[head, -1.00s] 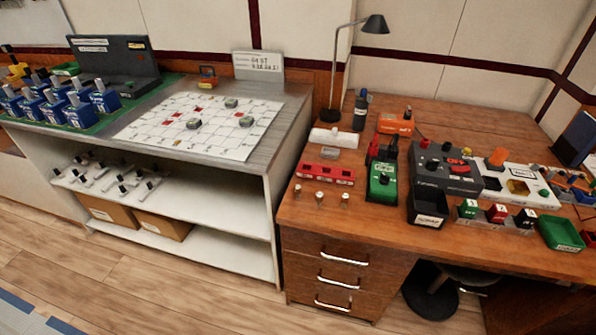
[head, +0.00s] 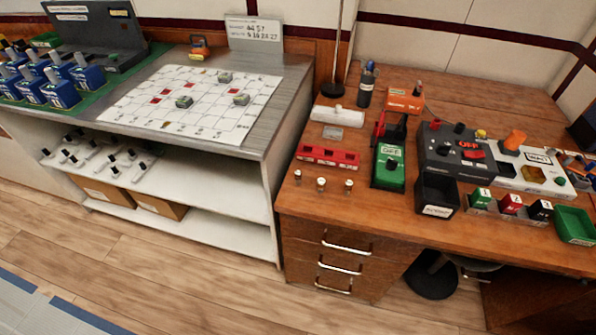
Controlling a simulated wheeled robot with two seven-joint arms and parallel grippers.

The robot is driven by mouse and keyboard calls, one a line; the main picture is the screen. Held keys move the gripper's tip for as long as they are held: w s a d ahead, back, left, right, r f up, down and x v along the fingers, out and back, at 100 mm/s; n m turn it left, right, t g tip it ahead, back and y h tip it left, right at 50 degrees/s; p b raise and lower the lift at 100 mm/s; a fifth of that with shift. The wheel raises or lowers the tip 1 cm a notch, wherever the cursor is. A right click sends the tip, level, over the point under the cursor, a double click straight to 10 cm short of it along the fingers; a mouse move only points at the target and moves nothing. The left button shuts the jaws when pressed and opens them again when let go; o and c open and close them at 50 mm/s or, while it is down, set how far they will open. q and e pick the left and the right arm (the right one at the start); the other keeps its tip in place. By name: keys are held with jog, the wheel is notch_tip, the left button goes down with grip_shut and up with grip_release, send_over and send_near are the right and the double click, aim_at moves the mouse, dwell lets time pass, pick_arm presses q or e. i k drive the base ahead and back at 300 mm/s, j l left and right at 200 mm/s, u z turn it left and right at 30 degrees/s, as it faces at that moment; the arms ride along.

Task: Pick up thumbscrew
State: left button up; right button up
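Three small pale-topped pieces that look like thumbscrews stand upright in a row near the front left edge of the wooden desk (head: 370,228). They are the left one (head: 297,176), the middle one (head: 321,184) and the right one (head: 348,186), each apart from the others. They are too small to make out in detail. Neither of my grippers shows in the head view.
Behind the small pieces lies a red strip (head: 328,157). To their right are a green device (head: 389,168), a black bin (head: 436,195) and a dark control box (head: 455,150). A shelf unit (head: 190,215) with a gridded white sheet (head: 190,100) stands left.

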aim_at(297, 174)
jog(key=i+j+z, duration=0.15)
jog(key=j+z, duration=0.3)
jog(key=i+j+z, duration=0.1)
jog(key=j+z, duration=1.25)
jog(key=k+j+z, duration=0.2)
jog(key=j+z, duration=0.25)
jog(key=j, duration=0.1)
